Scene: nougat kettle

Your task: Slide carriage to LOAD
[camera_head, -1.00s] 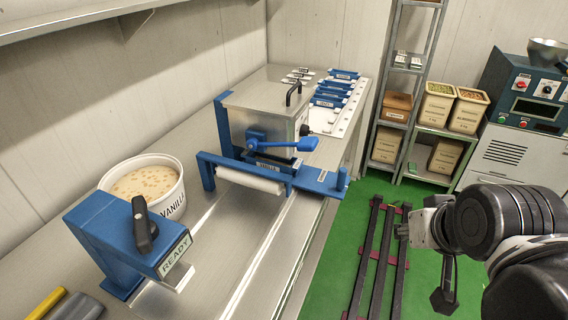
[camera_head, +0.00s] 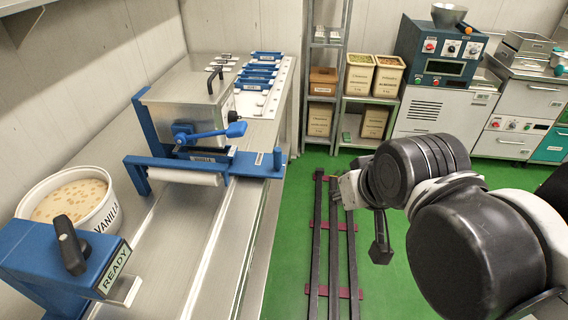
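A carriage with a blue crossbar (camera_head: 238,165) and a white roller (camera_head: 185,177) spans the metal rails on the bench, in front of a steel box machine (camera_head: 188,108). A short blue post stands at the crossbar's right end, beside a small label too small to read. My gripper (camera_head: 343,191) is at the end of my arm, over the green floor, to the right of the carriage and well apart from it. Its fingers are small and partly hidden by my arm, so I cannot tell their opening. I cannot make out a LOAD mark.
A blue unit marked READY (camera_head: 75,256) stands at the front left by a VANILLA tub (camera_head: 72,199). A blue lever (camera_head: 212,132) sticks out above the carriage. Dark floor rails (camera_head: 333,250) lie between bench and arm. Shelves with bins (camera_head: 374,76) stand behind.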

